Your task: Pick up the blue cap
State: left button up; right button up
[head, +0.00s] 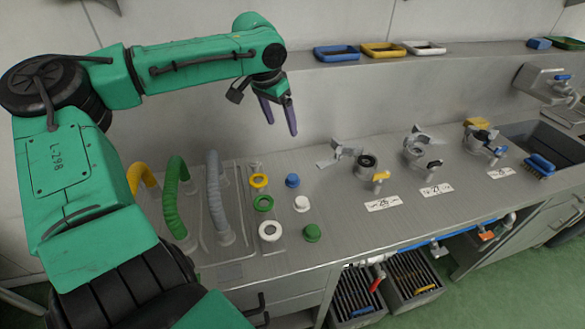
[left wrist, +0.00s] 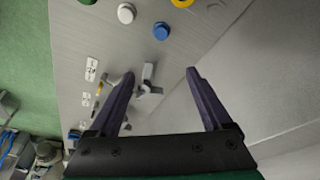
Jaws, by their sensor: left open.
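The blue cap (head: 292,180) is a small round cap lying on the grey metal counter (head: 340,234). In the left wrist view the blue cap (left wrist: 161,31) lies ahead of the fingers near the top, apart from them. My left gripper (head: 279,116) is open and empty, above the counter and near the back wall, higher than the cap. It also shows in the left wrist view (left wrist: 160,75) with its two purple fingers spread. My right gripper is not in view.
A white cap (head: 302,203) and a green cap (head: 312,233) lie near the blue one. Yellow, green and white rings (head: 270,231) are to its left, beside upright curved hoses (head: 215,195). Valve fittings (head: 366,162) stand to the right. A shelf with trays (head: 384,49) runs behind.

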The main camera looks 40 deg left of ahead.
pick_arm(q)
jog(key=b, duration=0.6)
send_over(293, 176)
jog(key=s, duration=0.4)
notch_tip(293, 176, down, 9)
jog(key=x, duration=0.4)
jog(key=p+x, duration=0.1)
jog(key=x, duration=0.8)
jog(key=shift+s+f+p, duration=0.25)
jog(key=shift+p, duration=0.1)
jog(key=shift+w+f, duration=0.15)
jog(key=shift+f, duration=0.05)
jog(key=c, duration=1.2)
grip_shut()
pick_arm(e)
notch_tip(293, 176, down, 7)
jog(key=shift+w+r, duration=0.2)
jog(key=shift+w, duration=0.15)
pick_arm(q)
jog(key=shift+r, duration=0.15)
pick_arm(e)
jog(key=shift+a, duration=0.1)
